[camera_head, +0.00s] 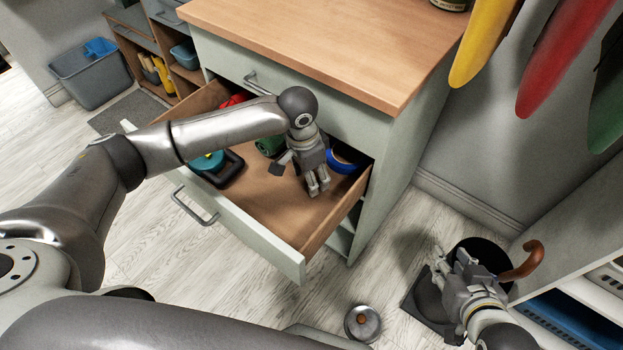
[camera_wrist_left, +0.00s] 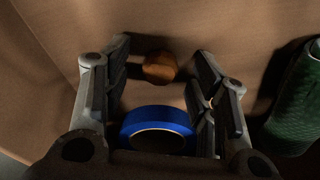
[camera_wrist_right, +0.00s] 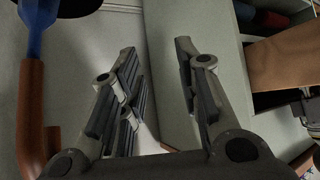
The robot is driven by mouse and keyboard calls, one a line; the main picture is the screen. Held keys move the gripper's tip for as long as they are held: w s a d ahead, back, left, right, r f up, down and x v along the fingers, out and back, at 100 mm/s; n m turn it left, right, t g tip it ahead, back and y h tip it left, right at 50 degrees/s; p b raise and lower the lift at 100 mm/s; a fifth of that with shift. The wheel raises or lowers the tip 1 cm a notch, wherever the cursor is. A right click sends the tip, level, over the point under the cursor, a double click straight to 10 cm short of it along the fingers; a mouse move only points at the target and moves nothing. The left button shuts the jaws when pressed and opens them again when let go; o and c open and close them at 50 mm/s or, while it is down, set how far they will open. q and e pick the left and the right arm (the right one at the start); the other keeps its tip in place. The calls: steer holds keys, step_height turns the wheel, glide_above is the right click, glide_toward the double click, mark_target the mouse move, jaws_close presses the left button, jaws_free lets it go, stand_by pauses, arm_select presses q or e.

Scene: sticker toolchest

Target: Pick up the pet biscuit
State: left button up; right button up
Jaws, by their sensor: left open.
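A small rounded brown object (camera_wrist_left: 160,66), which looks like the pet biscuit, lies on the drawer floor in the left wrist view. My left gripper (camera_head: 318,188) points down inside the open drawer (camera_head: 293,258). Its fingers are open, one on each side of the brown object, with visible gaps. In the head view the gripper hides this object. A blue tape roll (camera_wrist_left: 158,125) lies close to it, also between the fingers in the left wrist view. My right gripper (camera_wrist_right: 155,60) is open and empty, outside the drawer at the lower right of the head view.
The drawer also holds a green cylinder (camera_wrist_left: 300,95), a teal-and-black item (camera_head: 210,163) and something red (camera_head: 232,101). The wooden top (camera_head: 330,45) overhangs the back. A metal bowl (camera_head: 362,323) with something brown inside stands on the floor. A brown hooked handle (camera_head: 524,262) is near my right gripper.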

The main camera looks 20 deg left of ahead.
arm_select(q)
steer(key=shift+c, duration=0.2)
steer(key=c, duration=0.8)
steer(key=shift+o, duration=0.2)
steer(key=shift+r, duration=0.1)
